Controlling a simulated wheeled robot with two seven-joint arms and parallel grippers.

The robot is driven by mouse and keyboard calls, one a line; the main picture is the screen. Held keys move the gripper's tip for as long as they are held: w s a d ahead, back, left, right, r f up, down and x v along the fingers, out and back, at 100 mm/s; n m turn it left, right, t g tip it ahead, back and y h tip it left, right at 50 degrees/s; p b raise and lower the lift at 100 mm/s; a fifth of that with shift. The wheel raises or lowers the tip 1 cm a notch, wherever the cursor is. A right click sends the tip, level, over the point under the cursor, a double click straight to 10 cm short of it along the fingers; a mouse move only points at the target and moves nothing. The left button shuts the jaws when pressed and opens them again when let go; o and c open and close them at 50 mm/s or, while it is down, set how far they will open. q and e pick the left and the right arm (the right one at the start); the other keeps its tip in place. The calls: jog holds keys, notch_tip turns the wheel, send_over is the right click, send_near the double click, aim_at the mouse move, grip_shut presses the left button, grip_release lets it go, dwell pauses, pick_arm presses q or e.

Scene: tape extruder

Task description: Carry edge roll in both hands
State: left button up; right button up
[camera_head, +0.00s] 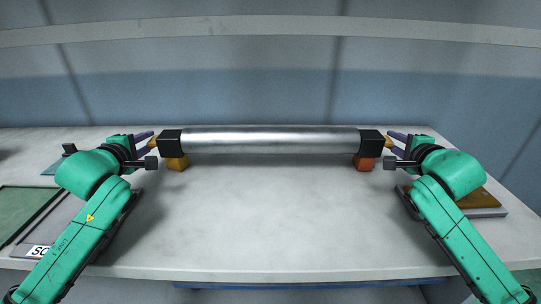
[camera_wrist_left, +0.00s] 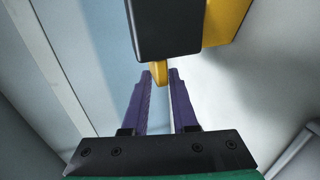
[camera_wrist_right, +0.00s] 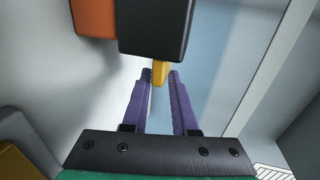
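The edge roll (camera_head: 272,139) is a long silver cylinder with a black block at each end and a short yellow tab beyond each block. It lies level across the table, its ends over a yellow block (camera_head: 177,162) and an orange block (camera_head: 365,163). My left gripper (camera_head: 150,141) is at its left end, with the left tab (camera_wrist_left: 159,73) between its purple fingertips (camera_wrist_left: 160,73). My right gripper (camera_head: 391,141) is at its right end, with the right tab (camera_wrist_right: 160,73) between its fingertips (camera_wrist_right: 161,73). Both grippers look open, with little gap around the tabs.
The pale table (camera_head: 270,220) is clear in front of the roll. A green-topped panel (camera_head: 25,205) lies at the left, and a brown-topped tray (camera_head: 480,203) lies at the right behind my right arm. A wall stands behind the table.

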pick_arm(q)
jog(key=shift+a+r, duration=0.15)
pick_arm(e)
jog(key=shift+d+r, duration=0.15)
pick_arm(q)
jog(key=o, duration=0.5)
jog(key=shift+s+a+r, duration=0.1)
jog(key=shift+s+a, duration=0.05)
jog(key=shift+a, duration=0.25)
pick_arm(e)
jog(key=shift+s+d+r, duration=0.1)
jog(key=shift+s+d, duration=0.05)
jog(key=shift+d, duration=0.3)
pick_arm(q)
jog(key=shift+a, duration=0.1)
pick_arm(e)
jog(key=o, duration=0.5)
jog(key=shift+d, duration=0.1)
pick_arm(q)
jog(key=shift+s, duration=0.1)
jog(key=shift+s, duration=0.35)
pick_arm(e)
jog(key=shift+s, duration=0.1)
jog(key=v, duration=1.1)
jog(key=shift+s+r, duration=0.1)
jog(key=shift+s, duration=0.3)
pick_arm(q)
jog(key=v, duration=1.1)
jog(key=shift+r, duration=0.1)
